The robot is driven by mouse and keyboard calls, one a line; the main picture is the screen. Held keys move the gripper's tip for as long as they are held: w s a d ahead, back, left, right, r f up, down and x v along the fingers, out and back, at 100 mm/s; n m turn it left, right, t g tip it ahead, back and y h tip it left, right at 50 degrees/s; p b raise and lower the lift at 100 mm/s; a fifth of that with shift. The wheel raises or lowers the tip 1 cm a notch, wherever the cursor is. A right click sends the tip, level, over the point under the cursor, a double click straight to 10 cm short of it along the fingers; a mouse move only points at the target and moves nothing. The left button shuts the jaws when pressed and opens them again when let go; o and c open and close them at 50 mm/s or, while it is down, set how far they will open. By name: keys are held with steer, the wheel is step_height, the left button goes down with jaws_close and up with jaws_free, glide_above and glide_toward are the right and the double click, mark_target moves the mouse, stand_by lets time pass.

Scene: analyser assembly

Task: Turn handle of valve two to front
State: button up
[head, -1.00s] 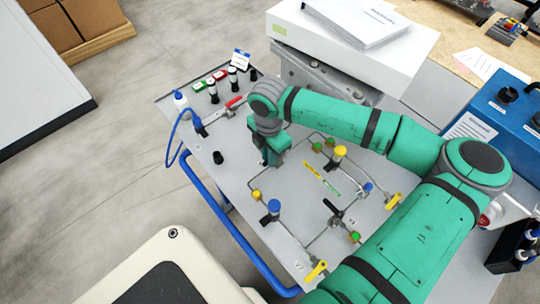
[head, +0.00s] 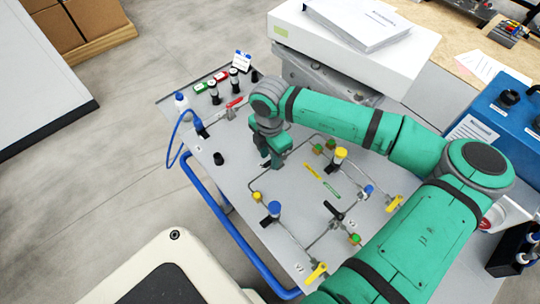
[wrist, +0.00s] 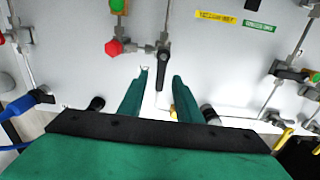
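A valve with a black lever handle (wrist: 162,72) shows at the middle of the wrist view, its lever pointing down the picture toward my gripper. I cannot read a number that marks it as valve two. My gripper (wrist: 158,84) is open, with one green finger on each side of the lever's line. The lever end lies around the gap between the fingertips, and no contact shows. In the head view my gripper (head: 271,162) hangs over the left middle of the grey panel (head: 235,190) and hides the valve beneath it.
Another black-handled valve (head: 333,210) and yellow-handled valves (head: 394,202) (head: 316,272) stand on the panel. A red-handled valve (head: 234,103) is at the far left. Thin pipes and capped fittings (head: 340,154) rise nearby. A blue rail (head: 225,225) runs along the panel's front edge.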

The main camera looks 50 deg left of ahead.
mark_target(269, 162)
step_height(269, 162, up, 10)
steer(key=shift+r, duration=0.25)
stand_by(0.6)
